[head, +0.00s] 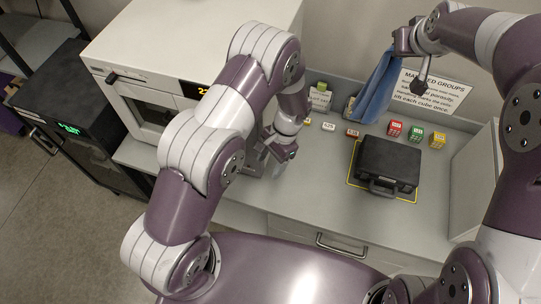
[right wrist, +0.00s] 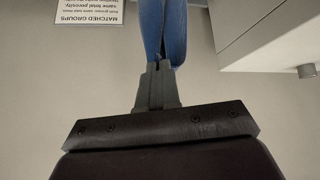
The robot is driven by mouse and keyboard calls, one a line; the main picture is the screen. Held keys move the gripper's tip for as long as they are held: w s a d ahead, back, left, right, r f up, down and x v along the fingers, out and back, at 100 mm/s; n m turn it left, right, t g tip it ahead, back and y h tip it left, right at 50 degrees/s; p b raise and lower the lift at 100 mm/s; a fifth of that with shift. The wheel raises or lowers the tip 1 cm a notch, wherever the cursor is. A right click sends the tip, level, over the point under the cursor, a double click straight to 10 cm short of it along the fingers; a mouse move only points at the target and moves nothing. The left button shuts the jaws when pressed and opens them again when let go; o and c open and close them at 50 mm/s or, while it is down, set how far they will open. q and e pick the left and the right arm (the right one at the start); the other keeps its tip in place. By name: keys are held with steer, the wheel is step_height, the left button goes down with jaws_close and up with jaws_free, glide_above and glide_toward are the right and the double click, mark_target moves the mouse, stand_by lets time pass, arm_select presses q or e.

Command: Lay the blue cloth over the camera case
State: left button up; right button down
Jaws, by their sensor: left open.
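The blue cloth (head: 376,88) hangs down from my right gripper (head: 403,42), high at the back of the bench. In the right wrist view the fingers (right wrist: 158,68) are shut on the cloth (right wrist: 162,28). The black camera case (head: 388,163) lies on the bench inside a yellow outline, its handle toward the front. The cloth is behind and above the case, apart from it in the picture. My left gripper (head: 276,150) is open and empty, left of the case. The case does not show in the right wrist view.
Red (head: 394,128), green (head: 416,133) and yellow (head: 437,139) cubes stand behind the case. A "Matched groups" sign (head: 433,91) is on the back wall. A white oven (head: 165,90) stands left, a pale cabinet (head: 474,180) right. Bare bench (head: 315,190) lies left of the case.

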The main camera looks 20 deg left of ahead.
jaws_free()
steer(key=v, duration=0.3)
steer(key=w+v, duration=0.1)
steer(key=v, duration=0.1)
steer(key=shift+s+a+r, duration=0.1)
steer(key=shift+s+r, duration=0.15)
steer(key=shift+r, duration=0.4)
steer(key=shift+w, duration=0.1)
stand_by(0.4)
